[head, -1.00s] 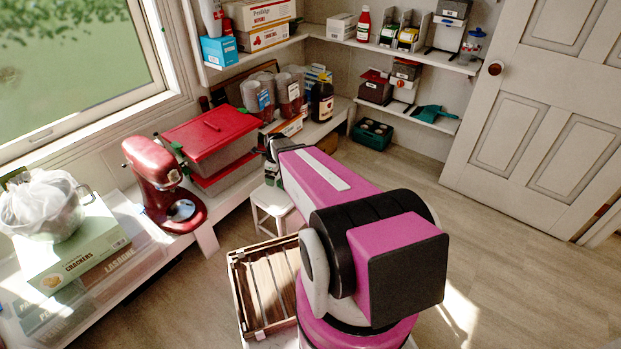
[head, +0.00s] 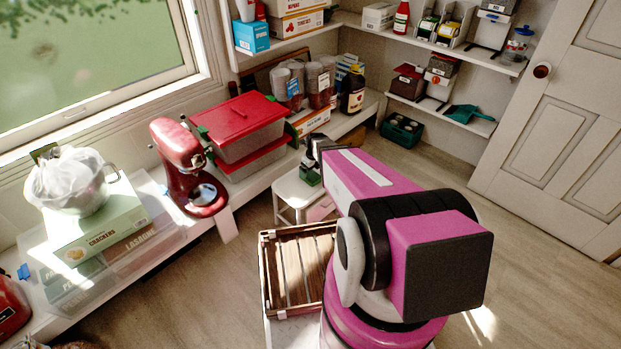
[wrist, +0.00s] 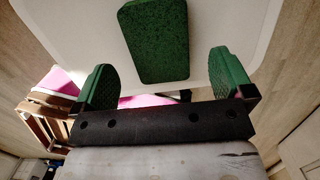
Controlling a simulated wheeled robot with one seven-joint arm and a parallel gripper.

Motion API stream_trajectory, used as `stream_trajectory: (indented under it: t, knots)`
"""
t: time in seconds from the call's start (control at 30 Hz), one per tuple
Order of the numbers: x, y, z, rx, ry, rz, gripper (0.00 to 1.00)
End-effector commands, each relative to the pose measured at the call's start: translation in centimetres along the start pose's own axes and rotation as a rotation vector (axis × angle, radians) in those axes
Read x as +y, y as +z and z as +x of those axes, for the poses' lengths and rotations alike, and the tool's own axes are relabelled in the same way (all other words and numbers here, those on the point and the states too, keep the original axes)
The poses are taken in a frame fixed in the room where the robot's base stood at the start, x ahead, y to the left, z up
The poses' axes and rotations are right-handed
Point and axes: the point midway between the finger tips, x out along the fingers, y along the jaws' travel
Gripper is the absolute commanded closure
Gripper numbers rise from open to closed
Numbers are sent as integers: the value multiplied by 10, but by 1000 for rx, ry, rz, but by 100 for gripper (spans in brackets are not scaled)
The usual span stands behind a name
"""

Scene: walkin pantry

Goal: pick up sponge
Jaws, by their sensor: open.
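The sponge (wrist: 157,40) is a dark green block lying flat on a white stool seat (wrist: 205,22), seen in the wrist view. My gripper (wrist: 163,72) is open, with one green-padded finger on each side of the picture. The sponge shows between and beyond the fingers, with clear gaps on both sides, and nothing is held. In the head view, my gripper (head: 312,160) is over the small white stool (head: 286,190). Something green shows under it there, too small to tell whether it is sponge or finger pads.
A low bench along the window wall holds a red mixer (head: 178,155), a red-lidded bin (head: 240,117) and a crackers box (head: 98,230). Open floor lies right of my arm, towards the white door (head: 570,130).

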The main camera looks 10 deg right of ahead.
Motion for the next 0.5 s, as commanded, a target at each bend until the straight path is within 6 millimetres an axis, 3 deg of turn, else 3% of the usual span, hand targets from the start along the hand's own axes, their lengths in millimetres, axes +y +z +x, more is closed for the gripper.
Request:
stream_trajectory:
  t: [0.3, 0.5]
  knots:
    - [0, 1, 43, 1, 1, 0, 1]
    - [1, 0, 46, 0, 0, 0, 1]
